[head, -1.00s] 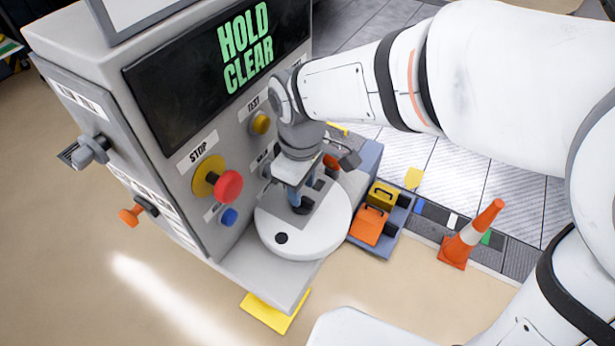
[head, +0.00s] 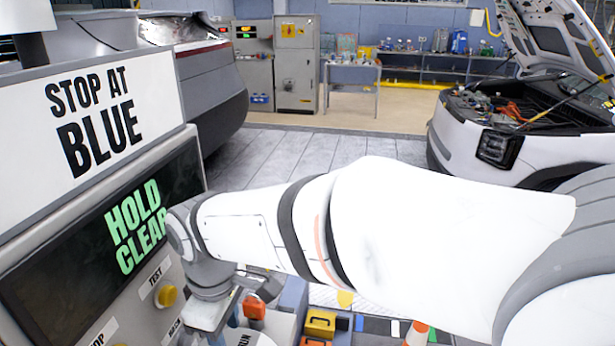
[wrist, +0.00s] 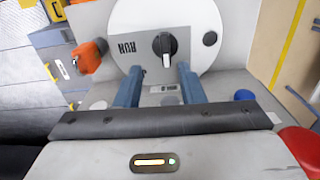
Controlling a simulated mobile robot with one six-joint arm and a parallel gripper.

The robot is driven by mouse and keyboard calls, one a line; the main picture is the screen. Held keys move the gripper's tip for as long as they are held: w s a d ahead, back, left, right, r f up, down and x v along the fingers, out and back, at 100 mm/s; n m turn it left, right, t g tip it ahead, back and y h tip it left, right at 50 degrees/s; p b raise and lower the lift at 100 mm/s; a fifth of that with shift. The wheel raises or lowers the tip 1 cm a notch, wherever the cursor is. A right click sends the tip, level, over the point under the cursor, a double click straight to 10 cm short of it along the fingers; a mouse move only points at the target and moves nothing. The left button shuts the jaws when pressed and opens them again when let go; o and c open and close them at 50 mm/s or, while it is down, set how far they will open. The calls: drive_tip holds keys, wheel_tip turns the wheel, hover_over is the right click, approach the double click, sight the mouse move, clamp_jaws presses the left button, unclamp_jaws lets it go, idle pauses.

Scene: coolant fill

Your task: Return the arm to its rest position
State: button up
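My gripper shows in the wrist view (wrist: 157,76), its two blue-grey fingers apart with nothing between them. Beyond the fingertips is a white round plate (wrist: 199,20) with a black knob (wrist: 164,44) and a RUN label. In the head view my white arm (head: 420,240) reaches left across the picture to the grey machine. Its wrist is bent down close to the machine's front, below the screen (head: 110,235) reading HOLD CLEAR. The fingers are partly cut off by the lower edge there.
A yellow button (head: 167,296) under TEST is close to my wrist. In the wrist view an orange part (wrist: 89,56), a blue button (wrist: 245,95) and a red button (wrist: 303,150) lie around the gripper. A yellow case (head: 320,323) and orange cone (head: 417,334) stand low. A white car (head: 540,150) is at right.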

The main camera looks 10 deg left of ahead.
drive_tip(key=w+d+r+m, duration=0.1)
drive_tip(key=w+d+m, duration=0.4)
drive_tip(key=d, duration=0.6)
drive_tip(key=s+d+m+t, duration=0.1)
drive_tip(key=d+m, duration=0.4)
drive_tip(key=d, duration=0.5)
drive_tip(key=s+d+f+m+t, duration=0.1)
drive_tip(key=s+d+m, duration=0.2)
drive_tip(key=d+m, duration=0.3)
drive_tip(key=d, duration=0.5)
drive_tip(key=shift+d+f+m+t, duration=0.15)
drive_tip(key=shift+f+m+t, duration=0.15)
drive_tip(key=shift+t, duration=0.1)
